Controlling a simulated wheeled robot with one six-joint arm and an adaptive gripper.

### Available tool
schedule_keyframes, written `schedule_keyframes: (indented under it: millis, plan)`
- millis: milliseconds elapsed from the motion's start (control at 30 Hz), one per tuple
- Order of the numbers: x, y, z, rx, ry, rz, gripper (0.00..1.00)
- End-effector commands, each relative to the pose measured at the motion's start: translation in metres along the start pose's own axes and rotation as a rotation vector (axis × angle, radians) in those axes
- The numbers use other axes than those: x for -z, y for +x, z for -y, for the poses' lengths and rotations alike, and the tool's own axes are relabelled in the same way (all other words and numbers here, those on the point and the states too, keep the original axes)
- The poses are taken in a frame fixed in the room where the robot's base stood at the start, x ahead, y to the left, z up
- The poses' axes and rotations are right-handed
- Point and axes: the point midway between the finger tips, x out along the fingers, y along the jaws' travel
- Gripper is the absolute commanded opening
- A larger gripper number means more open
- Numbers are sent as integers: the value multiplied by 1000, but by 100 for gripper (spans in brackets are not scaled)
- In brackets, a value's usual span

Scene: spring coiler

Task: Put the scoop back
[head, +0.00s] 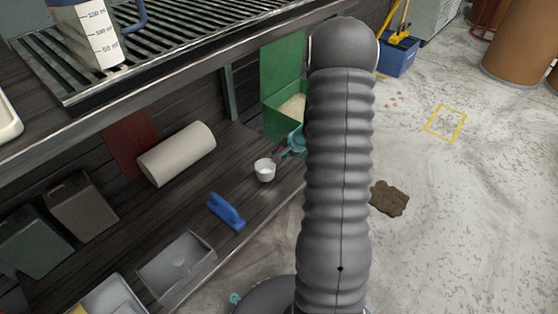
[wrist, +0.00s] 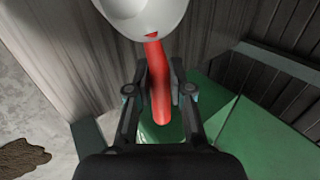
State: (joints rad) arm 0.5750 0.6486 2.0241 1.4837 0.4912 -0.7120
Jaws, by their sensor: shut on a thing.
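The scoop has a white round bowl and a red handle. In the wrist view its bowl (wrist: 145,14) is at the top, partly cut off, and the handle runs down between my fingers. My gripper (wrist: 161,78) is shut on the red handle. In the head view the white scoop (head: 265,170) shows above the lower shelf, left of my arm, which hides part of the gripper. A green bin (head: 283,122) with its lid raised and pale grains inside stands just behind; green surfaces also show in the wrist view (wrist: 252,145).
A brown patch (head: 388,198) lies on the floor at right.

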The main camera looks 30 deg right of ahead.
Motion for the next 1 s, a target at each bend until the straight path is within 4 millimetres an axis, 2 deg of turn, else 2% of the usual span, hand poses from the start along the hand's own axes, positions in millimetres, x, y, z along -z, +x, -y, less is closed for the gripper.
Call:
schedule_keyframes:
  millis: [33,200,600,633,700,1000]
  plan:
    - [-1,9,-7,-1,3,3,0]
    - [-1,21,-14,0,0,2,0]
    - [-2,25,-17,0,-2,3,0]
    - [-2,24,-16,0,-2,3,28]
    - [-2,24,-16,0,-2,3,45]
    - [-2,23,-15,0,-2,3,45]
